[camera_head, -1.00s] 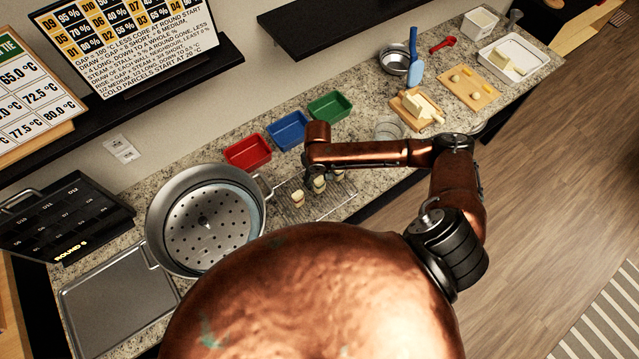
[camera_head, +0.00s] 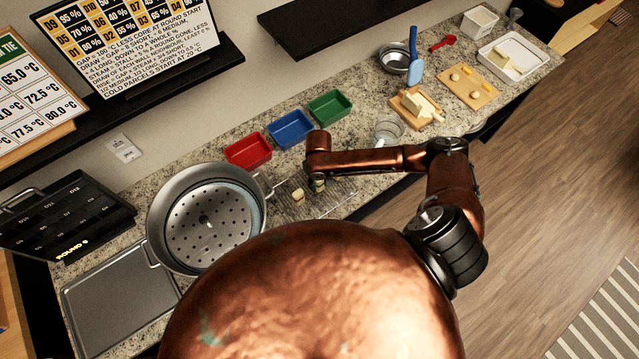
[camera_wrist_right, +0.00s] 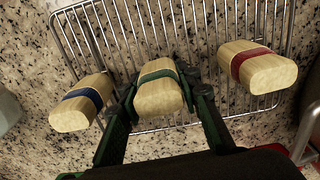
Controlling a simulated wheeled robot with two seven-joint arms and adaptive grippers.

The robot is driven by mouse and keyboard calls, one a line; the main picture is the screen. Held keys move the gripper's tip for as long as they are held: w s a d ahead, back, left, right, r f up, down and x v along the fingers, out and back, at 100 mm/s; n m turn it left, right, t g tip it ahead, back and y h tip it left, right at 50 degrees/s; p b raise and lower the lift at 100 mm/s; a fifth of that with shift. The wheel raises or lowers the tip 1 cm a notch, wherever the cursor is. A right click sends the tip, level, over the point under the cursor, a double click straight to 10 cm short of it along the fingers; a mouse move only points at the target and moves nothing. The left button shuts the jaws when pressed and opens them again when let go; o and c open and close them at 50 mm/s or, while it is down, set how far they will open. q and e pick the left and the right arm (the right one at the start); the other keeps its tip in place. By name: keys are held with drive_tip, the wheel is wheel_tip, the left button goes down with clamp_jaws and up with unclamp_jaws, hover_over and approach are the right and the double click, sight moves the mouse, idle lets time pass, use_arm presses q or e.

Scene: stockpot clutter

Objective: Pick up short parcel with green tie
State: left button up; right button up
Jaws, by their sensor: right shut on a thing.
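In the right wrist view, the parcel with the green tie (camera_wrist_right: 158,95) is a pale, rounded block with a dark green band. It is the middle one of three. My right gripper (camera_wrist_right: 160,98) is shut on it, one finger on each side. I cannot tell whether the parcel still touches the wire rack (camera_wrist_right: 110,30). In the head view, small pale parcels show on the rack (camera_head: 335,200), but their ties are too small to read and my right arm hides the gripper's fingers. My left gripper is not in view.
A blue-tied parcel (camera_wrist_right: 82,103) lies left of the held one and a red-tied parcel (camera_wrist_right: 257,67) lies right. A perforated steamer pot (camera_head: 207,222) stands left of the rack. Red (camera_head: 247,151), blue (camera_head: 290,129) and green (camera_head: 329,106) trays stand behind it.

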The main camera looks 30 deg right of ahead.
drive_tip(key=c, duration=0.5)
drive_tip(key=shift+r, duration=0.15)
